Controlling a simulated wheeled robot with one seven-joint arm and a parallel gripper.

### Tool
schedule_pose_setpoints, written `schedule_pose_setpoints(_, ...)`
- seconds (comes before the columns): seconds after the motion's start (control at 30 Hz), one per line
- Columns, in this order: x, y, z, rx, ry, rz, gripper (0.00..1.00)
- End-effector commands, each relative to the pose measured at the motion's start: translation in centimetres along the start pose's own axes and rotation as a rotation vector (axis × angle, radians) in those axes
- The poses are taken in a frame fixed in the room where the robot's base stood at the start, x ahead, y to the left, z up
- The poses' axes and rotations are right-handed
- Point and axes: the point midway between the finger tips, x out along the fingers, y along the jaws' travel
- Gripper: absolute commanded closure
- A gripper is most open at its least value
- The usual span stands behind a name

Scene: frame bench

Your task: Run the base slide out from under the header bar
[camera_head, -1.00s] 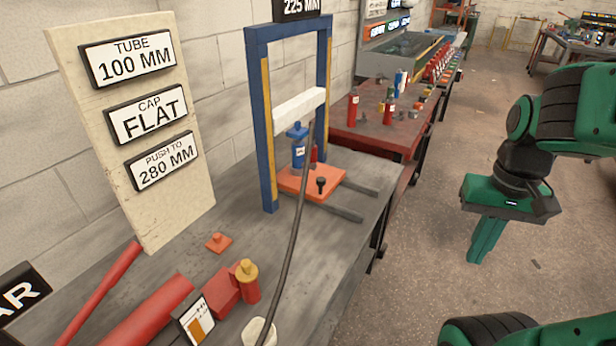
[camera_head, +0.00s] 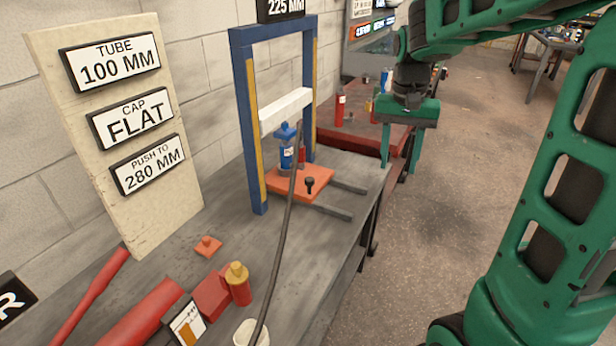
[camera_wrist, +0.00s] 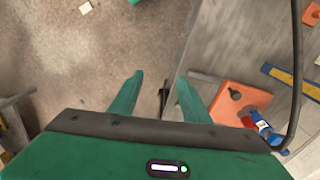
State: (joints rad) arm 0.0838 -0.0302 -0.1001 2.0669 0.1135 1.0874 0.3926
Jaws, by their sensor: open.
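The base slide is an orange plate (camera_head: 287,189) on two grey rails (camera_head: 338,200) under the blue frame. A black knob (camera_head: 309,183) stands on its front part. A blue cylinder (camera_head: 287,150) stands on it beneath the white header bar (camera_head: 286,111). The slide also shows in the wrist view (camera_wrist: 243,102), with the knob (camera_wrist: 235,93) and blue cylinder (camera_wrist: 266,130). My gripper (camera_head: 399,168) is open and empty, beyond and to the right of the rail ends, apart from the slide. In the wrist view its fingers (camera_wrist: 160,88) lie left of the slide.
A hose (camera_head: 282,240) hangs across the frame's front. A sign board (camera_head: 160,215) stands at left. The bench right of the knob is clear.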

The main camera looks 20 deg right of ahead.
Motion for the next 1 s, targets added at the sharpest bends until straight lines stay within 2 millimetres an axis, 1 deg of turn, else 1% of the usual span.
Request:
schedule_pose_setpoints(0.03, 0.2, -2.2, -1.4, 0.002, -0.001, 0.002, 0.57)
schedule_pose_setpoints(0.17, 0.7, -7.6, -4.2, 0.024, 0.000, -0.003, 0.57)
schedule_pose_setpoints(0.2, 1.0, -9.3, -5.0, 0.032, -0.001, -0.005, 0.57)
schedule_pose_setpoints(0.27, 1.6, -12.0, -6.0, 0.041, -0.003, -0.008, 0.57)
schedule_pose_setpoints(0.3, 1.9, -13.8, -6.6, 0.047, -0.005, -0.012, 0.57)
schedule_pose_setpoints(0.37, 2.6, -16.3, -7.3, 0.059, -0.009, -0.016, 0.57)
schedule_pose_setpoints(0.4, 3.1, -18.0, -7.7, 0.065, -0.012, -0.020, 0.57)
schedule_pose_setpoints(0.5, 4.2, -21.6, -8.5, 0.083, -0.018, -0.029, 0.57)
schedule_pose_setpoints(0.53, 4.5, -22.5, -8.7, 0.088, -0.020, -0.031, 0.57)
schedule_pose_setpoints(0.6, 5.1, -24.2, -8.9, 0.096, -0.024, -0.036, 0.57)
schedule_pose_setpoints(0.7, 5.7, -25.7, -9.0, 0.104, -0.028, -0.041, 0.57)
schedule_pose_setpoints(0.87, 6.4, -26.3, -9.1, 0.108, -0.031, -0.043, 0.57)
schedule_pose_setpoints(1.0, 8.1, -26.3, -9.0, 0.108, -0.032, -0.041, 0.57)
